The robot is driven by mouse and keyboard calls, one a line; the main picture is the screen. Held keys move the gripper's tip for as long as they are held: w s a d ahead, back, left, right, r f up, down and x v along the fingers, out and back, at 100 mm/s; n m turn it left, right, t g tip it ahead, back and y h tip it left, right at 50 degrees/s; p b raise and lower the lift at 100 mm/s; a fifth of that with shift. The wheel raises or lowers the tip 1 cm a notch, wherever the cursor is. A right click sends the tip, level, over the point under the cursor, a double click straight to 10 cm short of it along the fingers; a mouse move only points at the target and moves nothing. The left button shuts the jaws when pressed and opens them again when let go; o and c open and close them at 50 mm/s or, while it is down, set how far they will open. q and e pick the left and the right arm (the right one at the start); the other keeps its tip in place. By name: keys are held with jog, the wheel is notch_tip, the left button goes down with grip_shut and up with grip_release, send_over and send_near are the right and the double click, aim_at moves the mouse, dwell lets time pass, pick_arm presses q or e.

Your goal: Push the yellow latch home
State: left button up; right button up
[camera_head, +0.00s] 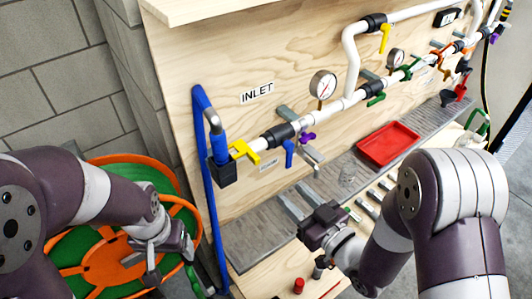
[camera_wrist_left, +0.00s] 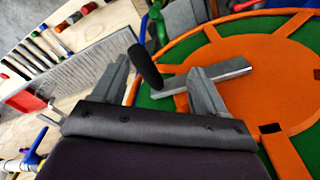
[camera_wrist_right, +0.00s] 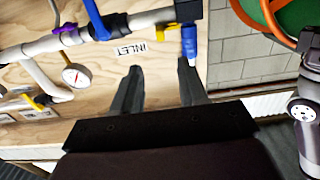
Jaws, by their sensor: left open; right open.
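The yellow latch (camera_head: 243,151) is at the left end of the white pipe, beside a dark fitting with a blue hose (camera_head: 207,170), under the INLET label. It also shows small at the top of the right wrist view (camera_wrist_right: 172,26). My right gripper (camera_head: 292,190) is open and empty, in front of the board, below and right of the latch and apart from it. My left gripper (camera_head: 170,266) is open over the orange and green reel (camera_head: 105,258), far from the latch. In the left wrist view a black handle and grey bar show around its fingers; contact is unclear.
A red tray (camera_head: 388,143) and several tools lie on the bench right of my right gripper. Gauges (camera_head: 323,85), a purple valve handle (camera_head: 308,137) and a blue handle (camera_head: 289,153) line the pipe. The blue hose runs down the board's left edge.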

aim_at(258, 160)
jog(key=p+x, duration=0.1)
jog(key=x, duration=0.3)
jog(key=p+x, duration=0.1)
jog(key=x, duration=0.7)
jog(key=shift+a+r+p, duration=0.1)
jog(key=shift+r+p, duration=0.15)
jog(key=shift+p, duration=0.15)
jog(key=shift+w+a+f, duration=0.1)
jog(key=shift+w, duration=0.15)
jog(key=shift+c, duration=0.3)
grip_shut()
jog(key=shift+s, duration=0.1)
